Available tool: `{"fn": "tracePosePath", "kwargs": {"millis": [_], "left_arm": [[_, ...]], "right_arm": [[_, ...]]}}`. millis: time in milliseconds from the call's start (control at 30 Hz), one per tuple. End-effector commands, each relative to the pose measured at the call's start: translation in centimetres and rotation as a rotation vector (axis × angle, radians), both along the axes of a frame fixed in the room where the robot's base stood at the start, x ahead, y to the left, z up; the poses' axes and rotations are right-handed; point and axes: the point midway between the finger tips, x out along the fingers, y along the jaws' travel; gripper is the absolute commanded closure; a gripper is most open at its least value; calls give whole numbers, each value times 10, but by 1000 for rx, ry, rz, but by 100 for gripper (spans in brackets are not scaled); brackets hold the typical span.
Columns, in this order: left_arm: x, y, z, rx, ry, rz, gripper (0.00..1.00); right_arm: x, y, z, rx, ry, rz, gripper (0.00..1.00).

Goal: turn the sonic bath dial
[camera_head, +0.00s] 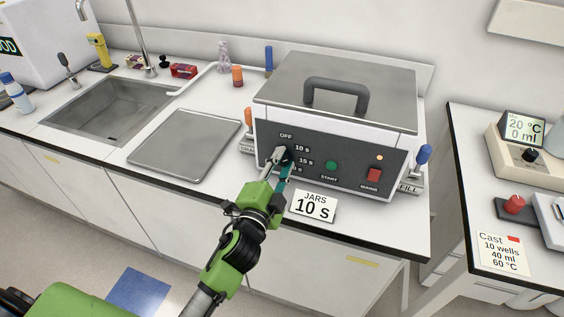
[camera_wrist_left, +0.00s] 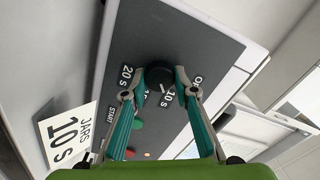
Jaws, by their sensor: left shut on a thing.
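The sonic bath (camera_head: 335,115) stands on the bench with its lid on. Its dark front panel carries a black dial (camera_wrist_left: 158,74), with OFF, 10 s, 15 s and a partly hidden label around it. My left gripper (camera_head: 282,158) is at the dial and covers most of it in the head view. In the left wrist view its teal fingers (camera_wrist_left: 158,82) are on either side of the dial, shut on it. A small pale mark on the dial seems to face the 10 s label. A card (camera_head: 313,205) reading "JARS 10 s" lies before the bath. My right gripper is out of view.
A green START button (camera_head: 330,166) and a red MAINS switch (camera_head: 373,175) sit right of the dial, with an orange light above. A metal tray (camera_head: 185,146) and a sink (camera_head: 110,108) are to the left. A second bench with instruments stands right, across a gap.

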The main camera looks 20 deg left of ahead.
Motion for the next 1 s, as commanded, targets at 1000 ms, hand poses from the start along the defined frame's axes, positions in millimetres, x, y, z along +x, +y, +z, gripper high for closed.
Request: {"fn": "tracePosePath", "kwargs": {"millis": [1000], "left_arm": [[-66, 2, -1, -5, 4, 0, 56]], "right_arm": [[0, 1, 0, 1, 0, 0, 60]]}}
